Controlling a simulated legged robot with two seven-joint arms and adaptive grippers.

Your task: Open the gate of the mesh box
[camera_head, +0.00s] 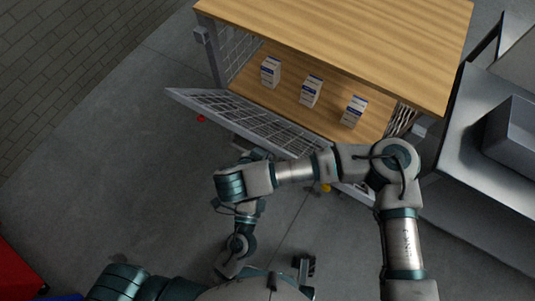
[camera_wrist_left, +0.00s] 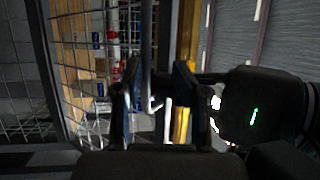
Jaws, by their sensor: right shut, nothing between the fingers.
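The mesh box stands at the top of the head view, with a wooden top (camera_head: 350,40) and a wooden floor. Its mesh gate (camera_head: 245,120) is tilted outward at the front, apart from the box's left post. My right arm reaches left across the front of the gate. My right gripper (camera_head: 257,154) is shut and empty beside the gate's lower edge, mostly hidden by its wrist. In the left wrist view my left gripper (camera_wrist_left: 158,100) has its fingers apart, with a thin metal bar (camera_wrist_left: 147,45) between them. Whether they touch the bar is unclear.
Three white-and-blue cartons (camera_head: 311,91) stand inside the box. A grey metal bench (camera_head: 490,130) is close on the right. A brick wall (camera_head: 70,60) is at the upper left. Bare floor (camera_head: 110,170) lies left of the gate. A red object (camera_head: 15,270) is at the lower left.

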